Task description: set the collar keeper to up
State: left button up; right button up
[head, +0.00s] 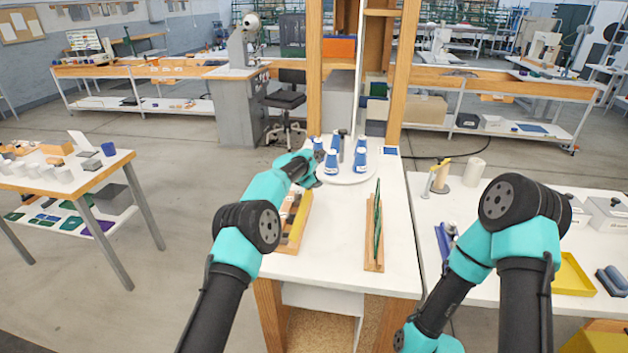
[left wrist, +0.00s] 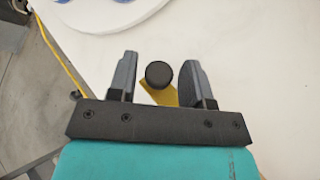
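In the left wrist view, a round black knob (left wrist: 159,75) sits on a yellow arm (left wrist: 163,97), between the fingers of my left gripper (left wrist: 158,70). Gaps show on both sides of the knob. The frames do not show clearly whether this is the collar keeper or which setting it has. In the head view my left gripper (head: 310,174) is at the left edge of a round white plate (head: 347,180); its fingers are too small to read there. My right arm shows at the right, but its gripper is out of frame.
Several blue-and-white pieces (head: 331,161) stand on the plate. A wooden rack with a yellow bar (head: 299,222) and a wooden stand with green sheets (head: 376,225) are on the white bench (head: 340,245). Wooden posts rise behind. The bench's front middle is clear.

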pick_arm(q)
jog(key=c, duration=0.7)
jog(key=shift+d+y, duration=0.15)
jog(key=shift+y, duration=0.15)
jog(key=shift+s+d+f+m+y, duration=0.15)
jog(key=shift+d+m+y, duration=0.35)
jog(key=shift+m+y, duration=0.5)
jog(key=shift+d+f+m+t+y, duration=0.15)
jog(key=shift+d+y, duration=0.1)
jog(key=shift+y, duration=0.4)
jog(key=shift+d+f+m+t+y, duration=0.1)
jog(key=shift+d+m+t+y, duration=0.1)
jog(key=shift+y, duration=0.45)
jog(key=shift+s+d+f+m+y, duration=0.1)
jog(key=shift+d+f+m+y, duration=0.15)
jog(key=shift+y, duration=0.35)
jog(key=shift+s+d+f+m+y, duration=0.15)
jog(key=shift+m+y, duration=0.15)
jog(key=shift+y, duration=0.3)
jog(key=shift+w+d+f+m+t+y, duration=0.1)
jog(key=shift+f+m+t+y, duration=0.1)
jog(key=shift+y, duration=0.2)
jog(key=shift+s+d+f+m+t+y, duration=0.1)
jog(key=shift+m+y, duration=0.1)
jog(key=shift+y, duration=0.2)
jog(key=shift+w+d+f+m+t+y, duration=0.1)
jog(key=shift+f+m+t+y, duration=0.1)
jog(key=shift+y, duration=0.2)
